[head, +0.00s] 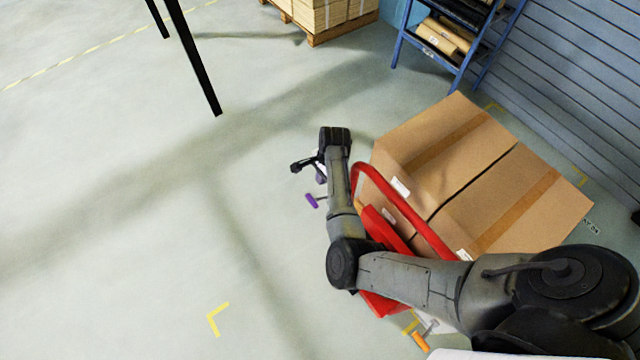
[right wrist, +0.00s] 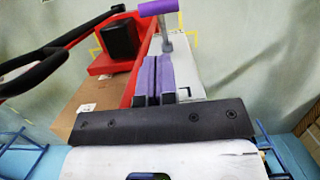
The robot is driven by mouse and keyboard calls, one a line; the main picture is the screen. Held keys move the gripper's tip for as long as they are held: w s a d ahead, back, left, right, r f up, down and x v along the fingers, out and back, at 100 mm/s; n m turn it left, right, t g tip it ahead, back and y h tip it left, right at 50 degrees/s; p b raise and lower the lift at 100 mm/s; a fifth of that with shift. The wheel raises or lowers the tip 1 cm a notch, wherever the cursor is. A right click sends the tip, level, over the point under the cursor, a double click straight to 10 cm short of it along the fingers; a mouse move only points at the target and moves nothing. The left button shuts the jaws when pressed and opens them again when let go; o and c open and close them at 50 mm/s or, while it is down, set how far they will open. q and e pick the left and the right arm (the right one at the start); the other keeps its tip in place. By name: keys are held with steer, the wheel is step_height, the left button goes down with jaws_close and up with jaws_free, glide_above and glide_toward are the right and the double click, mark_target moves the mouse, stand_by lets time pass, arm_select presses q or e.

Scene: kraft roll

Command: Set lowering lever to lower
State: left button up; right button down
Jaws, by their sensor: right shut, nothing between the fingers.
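The lowering lever appears to be the purple-gripped handle on a thin grey stem. My right forearm hides part of the truck. My left gripper is out of view.
Large cardboard boxes (head: 445,160) stand right of the truck's red handle bar. An orange-gripped handle (head: 420,341) shows at the bottom. A blue rack (head: 455,50) and a loaded pallet (head: 315,18) stand at the back.

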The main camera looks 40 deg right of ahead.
mark_target(318, 199)
steer(key=b+x, duration=0.1)
steer(key=x, duration=0.8)
steer(key=shift+s+d, duration=0.1)
